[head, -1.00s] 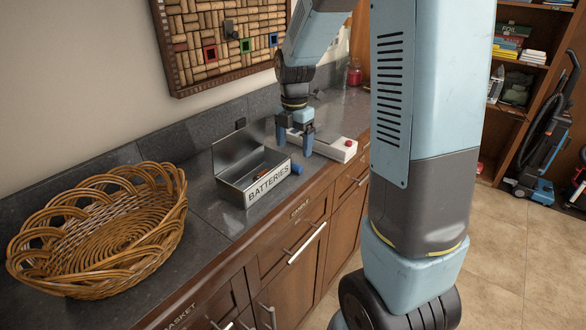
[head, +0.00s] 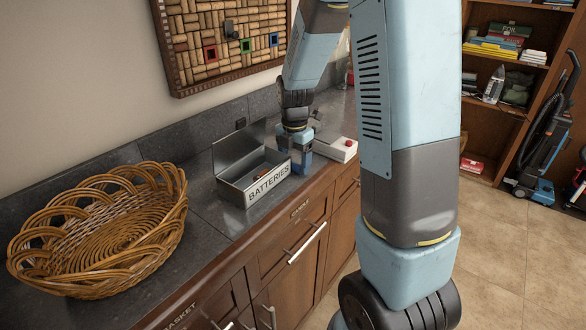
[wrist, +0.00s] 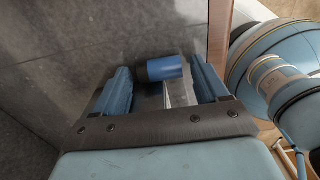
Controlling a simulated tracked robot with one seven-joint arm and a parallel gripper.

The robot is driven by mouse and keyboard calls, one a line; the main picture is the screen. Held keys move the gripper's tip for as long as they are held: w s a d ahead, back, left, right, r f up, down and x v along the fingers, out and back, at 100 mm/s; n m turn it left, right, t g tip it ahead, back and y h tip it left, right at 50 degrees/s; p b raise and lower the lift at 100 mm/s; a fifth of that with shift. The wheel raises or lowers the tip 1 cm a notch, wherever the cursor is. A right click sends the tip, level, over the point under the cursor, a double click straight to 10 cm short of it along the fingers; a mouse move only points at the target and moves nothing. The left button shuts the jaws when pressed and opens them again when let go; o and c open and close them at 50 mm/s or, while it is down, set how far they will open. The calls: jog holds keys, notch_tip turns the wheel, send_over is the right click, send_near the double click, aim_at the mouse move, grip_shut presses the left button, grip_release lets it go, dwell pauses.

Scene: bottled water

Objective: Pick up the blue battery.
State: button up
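The blue battery (wrist: 160,70) has a dark end and lies between the fingertips of my gripper (wrist: 162,80) in the wrist view. Small gaps show between the battery and both blue fingers, which are spread apart. In the head view my gripper (head: 295,163) points down at the right end of the metal box labelled BATTERIES (head: 240,193), and the battery is hidden there. The box's lid stands open, and a small reddish item (head: 262,175) is inside.
A wicker basket (head: 100,235) stands to the left on the dark counter (head: 212,203). A white device with a red button (head: 340,150) is just behind and to the right of my gripper. The wooden cabinet fronts drop away below the counter's edge.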

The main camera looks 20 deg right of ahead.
jog(key=c, duration=0.9)
jog(key=shift+r, duration=0.1)
